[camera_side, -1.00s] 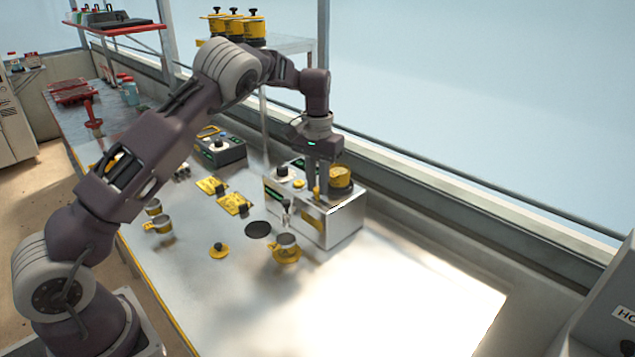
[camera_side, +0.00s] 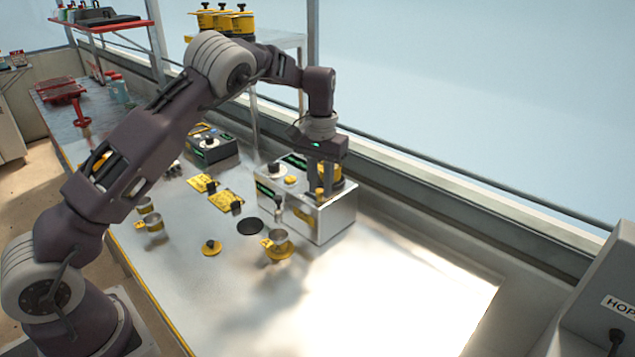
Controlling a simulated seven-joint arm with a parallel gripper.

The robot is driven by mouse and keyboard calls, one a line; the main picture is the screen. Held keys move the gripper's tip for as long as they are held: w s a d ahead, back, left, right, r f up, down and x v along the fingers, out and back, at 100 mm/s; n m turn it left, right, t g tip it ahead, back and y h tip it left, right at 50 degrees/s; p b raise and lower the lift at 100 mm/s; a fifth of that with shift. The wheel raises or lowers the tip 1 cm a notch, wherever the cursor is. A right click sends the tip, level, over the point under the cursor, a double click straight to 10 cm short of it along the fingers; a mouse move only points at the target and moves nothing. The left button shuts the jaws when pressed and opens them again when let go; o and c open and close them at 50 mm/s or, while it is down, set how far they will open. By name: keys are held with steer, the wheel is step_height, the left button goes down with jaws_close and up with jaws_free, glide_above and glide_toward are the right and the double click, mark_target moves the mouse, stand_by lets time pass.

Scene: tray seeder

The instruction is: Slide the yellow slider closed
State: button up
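A round yellow part (camera_side: 336,172) on the box is partly hidden behind my gripper.
Two yellow plates with black knobs (camera_side: 202,183) (camera_side: 226,200) lie to the left. A second control box (camera_side: 210,150) stands behind them. The bench's right front is clear.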

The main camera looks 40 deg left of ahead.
mark_target(321, 191)
steer(key=o, duration=0.3)
steer(key=shift+d, duration=0.1)
step_height(321, 191, up, 7)
steer(key=shift+r, duration=0.1)
steer(key=s+d+r+t+h, duration=0.1)
steer(key=s+d+r+t, duration=0.25)
steer(key=s+r, duration=1.25)
steer(key=s+d+f+m, duration=0.1)
steer(key=s+f, duration=0.1)
steer(key=s, duration=0.5)
steer(key=s+d+f+m+t, duration=0.1)
steer(key=s+f, duration=0.1)
steer(key=s, duration=0.5)
steer(key=s+d+f+m+t+y, duration=0.1)
steer(key=s+d+f, duration=0.1)
steer(key=s, duration=0.5)
steer(key=shift+f, duration=0.25)
